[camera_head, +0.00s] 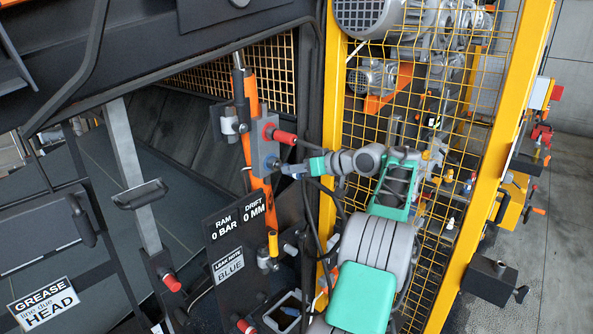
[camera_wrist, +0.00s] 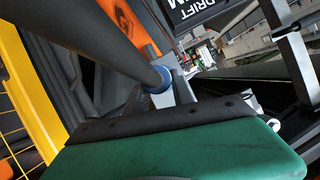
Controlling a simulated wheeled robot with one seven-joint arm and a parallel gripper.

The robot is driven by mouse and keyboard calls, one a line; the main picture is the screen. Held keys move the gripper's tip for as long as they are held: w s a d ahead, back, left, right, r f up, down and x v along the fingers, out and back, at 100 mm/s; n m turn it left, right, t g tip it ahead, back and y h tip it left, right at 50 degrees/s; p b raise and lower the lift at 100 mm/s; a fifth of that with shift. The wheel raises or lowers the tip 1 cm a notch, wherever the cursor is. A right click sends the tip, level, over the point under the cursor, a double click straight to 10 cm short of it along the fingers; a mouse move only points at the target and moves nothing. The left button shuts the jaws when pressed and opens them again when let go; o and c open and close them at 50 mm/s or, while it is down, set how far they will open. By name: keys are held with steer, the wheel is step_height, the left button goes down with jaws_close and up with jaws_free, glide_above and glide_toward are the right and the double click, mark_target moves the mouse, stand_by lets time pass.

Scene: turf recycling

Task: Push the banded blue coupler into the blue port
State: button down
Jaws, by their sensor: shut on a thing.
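The grey port block (camera_head: 266,150) is mounted on the orange cylinder, with a red-ended fitting in its upper part. The blue port (camera_head: 273,163) is low on the block's face, small and partly covered. My gripper (camera_head: 298,170) is just right of it, shut on the banded blue coupler (camera_head: 290,168), which points left at the port. In the wrist view the coupler's dark body reaches from the upper left to a blue ring (camera_wrist: 158,80) close against a grey part. I cannot tell whether it is seated.
A dark hose (camera_head: 325,205) hangs below my gripper. A yellow mesh guard (camera_head: 400,110) stands behind my arm. A black sign board (camera_head: 238,240) reads RAM 0 BAR, DRIFT 0 MM and LEAK NOTE BLUE. A yellow-handled valve (camera_head: 273,245) is beside it.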

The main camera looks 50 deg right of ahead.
mark_target(287, 164)
steer(key=shift+w, duration=1.5)
steer(key=c, duration=1)
jaws_free()
steer(key=v, duration=0.8)
steer(key=shift+f, duration=0.1)
